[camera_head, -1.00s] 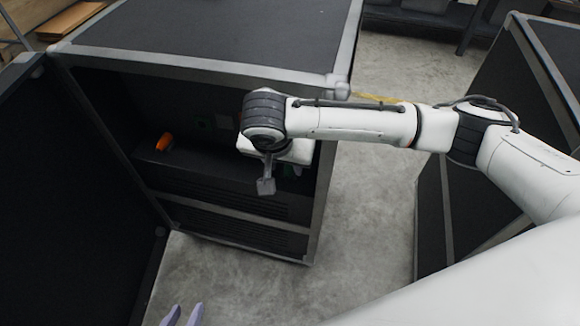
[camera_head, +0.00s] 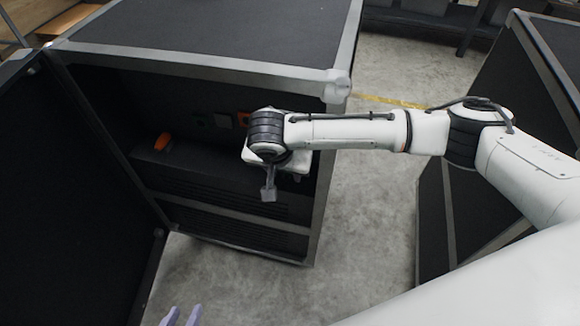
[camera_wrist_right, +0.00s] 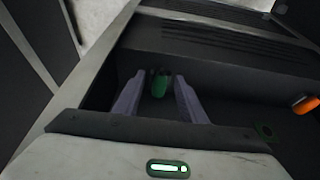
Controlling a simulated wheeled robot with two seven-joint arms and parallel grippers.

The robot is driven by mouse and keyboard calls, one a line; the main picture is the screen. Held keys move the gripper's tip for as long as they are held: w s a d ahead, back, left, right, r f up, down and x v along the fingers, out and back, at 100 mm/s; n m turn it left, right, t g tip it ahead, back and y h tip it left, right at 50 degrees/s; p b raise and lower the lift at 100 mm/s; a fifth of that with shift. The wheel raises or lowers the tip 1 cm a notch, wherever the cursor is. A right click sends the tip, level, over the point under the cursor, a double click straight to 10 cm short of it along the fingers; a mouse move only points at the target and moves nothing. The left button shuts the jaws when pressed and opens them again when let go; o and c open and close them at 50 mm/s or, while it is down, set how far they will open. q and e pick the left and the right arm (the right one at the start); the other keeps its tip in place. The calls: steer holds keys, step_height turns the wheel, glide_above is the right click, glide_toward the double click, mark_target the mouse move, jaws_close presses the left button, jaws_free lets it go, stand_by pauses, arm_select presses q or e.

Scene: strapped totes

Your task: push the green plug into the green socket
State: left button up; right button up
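The green plug (camera_wrist_right: 158,88) lies on the shelf inside the black case and shows in the right wrist view. My right gripper (camera_wrist_right: 160,77) is open, with one finger on each side of the plug and a visible gap at both sides. My left gripper (camera_head: 181,316) is open and empty at the bottom edge.
An orange plug (camera_head: 163,141) lies on the shelf at the left; it also shows in the wrist view (camera_wrist_right: 305,104). An orange socket (camera_head: 243,119) is partly hidden by my right wrist. The case's open door (camera_head: 70,200) stands at the left.

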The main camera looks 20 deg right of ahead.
mark_target(286, 179)
steer(key=x, duration=0.3)
steer(key=shift+w+a+f+b, duration=0.1)
steer(key=shift+a+f+b, duration=0.05)
steer(key=shift+f+b, duration=0.2)
jaws_close()
